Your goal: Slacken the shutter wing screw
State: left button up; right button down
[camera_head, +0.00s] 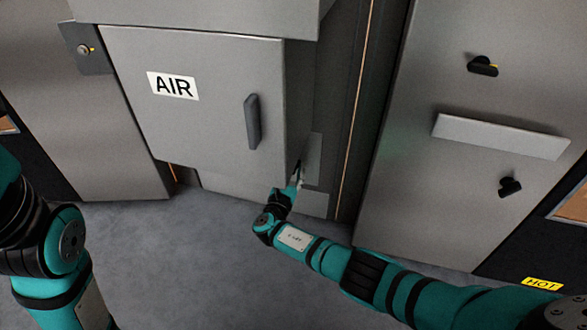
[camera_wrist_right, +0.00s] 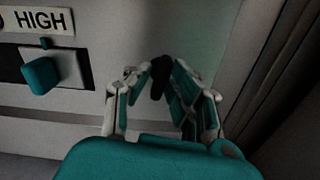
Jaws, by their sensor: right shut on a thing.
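A small dark wing screw (camera_wrist_right: 158,82) shows between the fingertips of my right gripper (camera_wrist_right: 160,72) in the right wrist view. The fingers are closed in on it from both sides, and they hide part of it. In the head view my right gripper (camera_head: 298,174) reaches to a narrow grey face just right of the AIR door's lower corner; the screw is too small to make out there. In the right wrist view a teal knob (camera_wrist_right: 41,75) sits in a dark slot beside the screw. My left gripper is out of view.
The grey AIR door (camera_head: 205,115) with its dark handle (camera_head: 253,121) stands left of my right gripper. A grey panel with black knobs and a pale bar (camera_head: 500,136) stands at right. A HIGH label (camera_wrist_right: 40,21) is above the teal knob. Bare floor lies below.

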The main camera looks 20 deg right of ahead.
jog(key=shift+d, duration=0.15)
dwell(0.3)
jog(key=c, duration=1.4)
grip_release()
jog(key=shift+o, duration=0.2)
jog(key=v, duration=1.2)
